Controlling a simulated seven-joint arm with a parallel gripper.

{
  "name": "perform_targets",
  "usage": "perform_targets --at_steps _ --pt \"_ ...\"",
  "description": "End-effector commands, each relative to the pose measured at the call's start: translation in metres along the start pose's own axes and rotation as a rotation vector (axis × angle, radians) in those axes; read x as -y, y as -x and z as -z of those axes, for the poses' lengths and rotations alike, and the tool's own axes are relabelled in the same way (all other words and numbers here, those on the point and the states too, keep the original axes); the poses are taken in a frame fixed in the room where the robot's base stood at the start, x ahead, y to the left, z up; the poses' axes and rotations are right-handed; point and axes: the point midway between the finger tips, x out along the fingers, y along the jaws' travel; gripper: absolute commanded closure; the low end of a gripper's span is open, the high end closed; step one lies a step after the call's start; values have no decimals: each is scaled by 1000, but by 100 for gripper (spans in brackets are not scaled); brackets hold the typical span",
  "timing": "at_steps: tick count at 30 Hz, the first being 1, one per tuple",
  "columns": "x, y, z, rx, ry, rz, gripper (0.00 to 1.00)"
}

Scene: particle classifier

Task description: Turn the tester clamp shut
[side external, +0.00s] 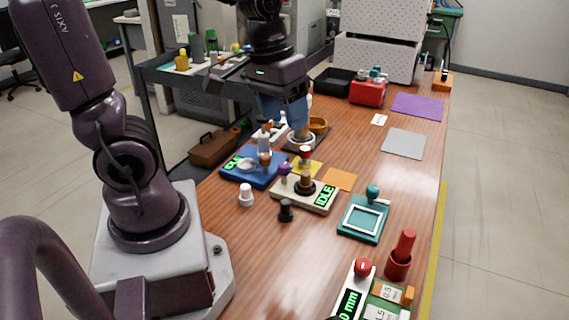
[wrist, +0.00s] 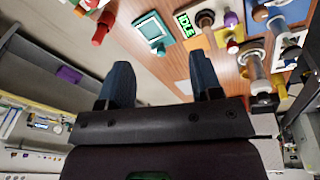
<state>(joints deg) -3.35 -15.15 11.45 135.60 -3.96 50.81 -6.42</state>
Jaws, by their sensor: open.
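The cream tester (side external: 290,194) with a green IDLE display stands mid-table in the side view. It carries a brown post on a black ring (side external: 306,184) and a purple-knobbed handle (side external: 285,170), which I take for the clamp; I cannot tell how far it is turned. The tester also shows at the top of the wrist view (wrist: 187,24), with the purple knob (wrist: 230,19). My gripper (side external: 284,118) is open, with blue fingers pointing down, above and behind the tester. Its open fingers also show in the wrist view (wrist: 162,80), with nothing seen between them.
A blue device (side external: 250,178) with a green display stands left of the tester. A grey round dish (side external: 301,141) is below my gripper. A white piece (side external: 246,195) and a black piece (side external: 286,210) stand in front. A teal frame (side external: 362,218) is to the right.

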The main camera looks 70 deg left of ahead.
Motion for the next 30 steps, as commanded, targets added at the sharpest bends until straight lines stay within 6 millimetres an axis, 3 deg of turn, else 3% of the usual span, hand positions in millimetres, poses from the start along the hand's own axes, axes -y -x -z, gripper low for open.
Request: perform_targets --at_steps 9,15,21,26,30 --pt "84 -76 58 141 883 141 41" --pt "136 -102 85 63 1435 241 41" --pt "140 -97 102 -14 1723 207 41" --pt "141 -101 101 -21 1791 209 41" --pt "143 -118 98 -18 1792 212 41"
